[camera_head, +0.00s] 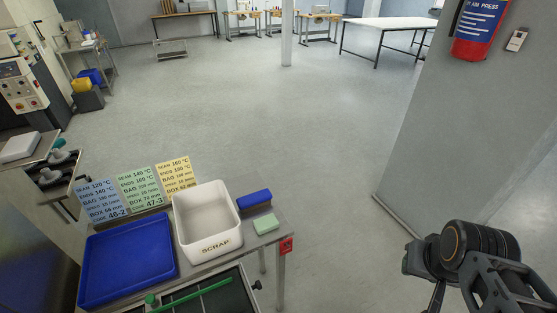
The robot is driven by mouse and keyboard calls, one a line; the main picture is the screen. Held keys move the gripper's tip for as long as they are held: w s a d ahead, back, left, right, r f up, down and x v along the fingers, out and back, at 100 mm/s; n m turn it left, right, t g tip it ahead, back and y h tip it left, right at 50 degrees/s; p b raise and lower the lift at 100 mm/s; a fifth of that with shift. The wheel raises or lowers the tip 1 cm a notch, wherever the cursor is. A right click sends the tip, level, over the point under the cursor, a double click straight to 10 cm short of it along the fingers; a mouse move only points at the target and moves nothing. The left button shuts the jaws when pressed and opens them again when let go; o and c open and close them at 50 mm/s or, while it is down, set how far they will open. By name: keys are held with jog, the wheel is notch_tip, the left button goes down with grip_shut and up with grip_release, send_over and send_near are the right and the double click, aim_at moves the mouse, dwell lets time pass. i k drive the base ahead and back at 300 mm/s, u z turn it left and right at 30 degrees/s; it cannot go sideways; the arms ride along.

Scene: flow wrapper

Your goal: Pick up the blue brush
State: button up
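A blue block-shaped thing (255,199), which looks like the blue brush, lies at the right back of the small metal table (213,256). It is just right of the white SCRAP bin and behind a pale green block (265,224). No bristles can be made out. My arm shows at the lower right, well to the right of the table and apart from the brush. A dark part that may belong to my gripper (436,297) points down and is cut off by the bottom edge. Its fingertips do not show clearly.
The white SCRAP bin (207,243) and a blue tray (88,290) fill much of the table. Three coloured cards stand behind them. A green rod (199,294) lies in front. A grey pillar (465,130) rises on the right. Open floor (330,150) lies behind the table.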

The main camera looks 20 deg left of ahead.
aim_at(249, 203)
jog(key=i, duration=1.95)
jog(key=u, duration=3.7)
